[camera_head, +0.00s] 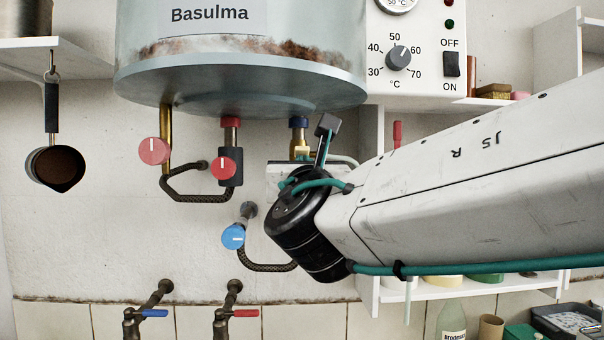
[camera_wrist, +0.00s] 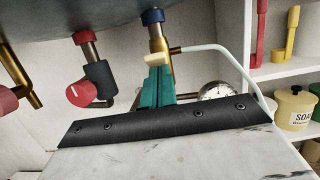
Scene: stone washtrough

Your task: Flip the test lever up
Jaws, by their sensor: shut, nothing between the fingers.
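A brass valve fitting under a blue collar (camera_wrist: 152,17) hangs from the boiler's underside. A small cream lever (camera_wrist: 157,59), which looks like the test lever, sticks out from it, roughly level. In the head view the brass fitting (camera_head: 299,148) shows just above my wrist, and its lower part is hidden. My gripper (camera_wrist: 155,70) has teal fingers, shut and empty. In the wrist view the fingertips are right below the lever; I cannot tell if they touch it.
The boiler (camera_head: 240,85) is close above. A red-knobbed valve (camera_wrist: 82,92) stands left of my fingers. Shelves with a soap jar (camera_wrist: 294,108) stand further right.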

